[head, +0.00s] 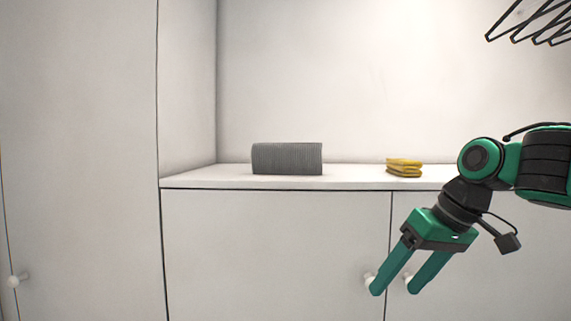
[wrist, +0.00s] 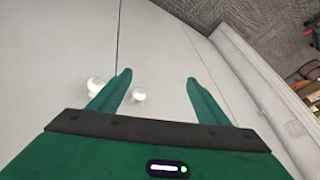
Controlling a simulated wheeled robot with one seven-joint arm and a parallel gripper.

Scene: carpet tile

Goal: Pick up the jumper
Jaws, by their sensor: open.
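A grey ribbed, folded bundle (head: 287,158), which looks like the jumper, lies on the white shelf (head: 225,181) left of centre in the head view. A smaller yellow folded cloth (head: 404,168) lies on the same shelf further right. My green gripper (head: 394,288) is open and empty at the right, pointing down and to the left in front of the cabinet doors, below the shelf top. It is apart from both folded things. In the wrist view my gripper (wrist: 158,80) shows two spread fingers with nothing between them; neither folded thing is visible there.
White cabinet doors (head: 280,250) with round knobs (wrist: 139,95) stand below the shelf, close to my fingers. A tall white door (head: 80,150) is at the left. Black wire hangers (head: 535,22) hang at the upper right. The shelf between the two folded things is clear.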

